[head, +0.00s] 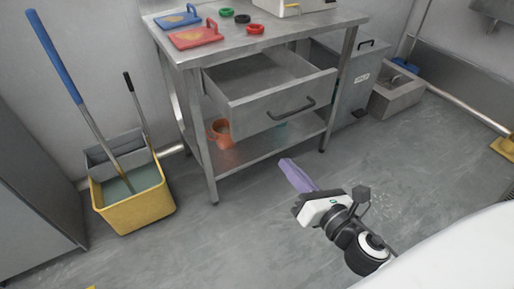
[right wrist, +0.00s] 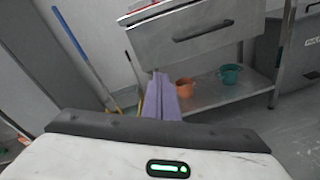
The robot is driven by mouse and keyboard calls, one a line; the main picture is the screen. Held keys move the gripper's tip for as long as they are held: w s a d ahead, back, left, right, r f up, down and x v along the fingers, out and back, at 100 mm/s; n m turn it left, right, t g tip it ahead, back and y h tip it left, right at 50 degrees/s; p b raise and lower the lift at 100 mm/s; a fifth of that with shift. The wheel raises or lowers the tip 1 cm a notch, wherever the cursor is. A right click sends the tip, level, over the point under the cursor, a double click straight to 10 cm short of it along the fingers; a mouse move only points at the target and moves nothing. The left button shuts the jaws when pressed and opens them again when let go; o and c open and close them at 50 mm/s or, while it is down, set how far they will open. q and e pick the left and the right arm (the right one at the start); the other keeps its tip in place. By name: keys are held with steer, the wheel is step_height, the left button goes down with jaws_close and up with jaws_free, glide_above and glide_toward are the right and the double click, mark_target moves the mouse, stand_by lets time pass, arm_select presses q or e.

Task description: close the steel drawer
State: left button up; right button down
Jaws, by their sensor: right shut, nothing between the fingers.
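The steel drawer (head: 275,104) is pulled out from under the top of the steel table (head: 338,22), with its inside visible and a dark handle on its front. It also shows in the right wrist view (right wrist: 176,42), with the handle across its front. My right gripper (head: 290,168), with purple fingers, is in front of the table, below and short of the drawer, and not touching it. In the right wrist view its fingers (right wrist: 160,92) are together, with nothing held. My left gripper is not in view.
Blue (head: 178,19) and red (head: 196,36) boards lie on the tabletop. An orange mug (head: 219,132) and a teal mug (right wrist: 230,75) are on the lower shelf. A yellow mop bucket (head: 133,205) stands at left. The floor before the table is clear.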

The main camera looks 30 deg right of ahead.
steer(key=r+n+t+b, duration=0.1)
steer(key=n, duration=0.4)
steer(key=p, duration=0.2)
glide_toward(250, 120)
steer(key=shift+n+y, duration=0.3)
steer(key=shift+n, duration=0.1)
steer(key=w, duration=0.6)
steer(key=shift+w, duration=0.25)
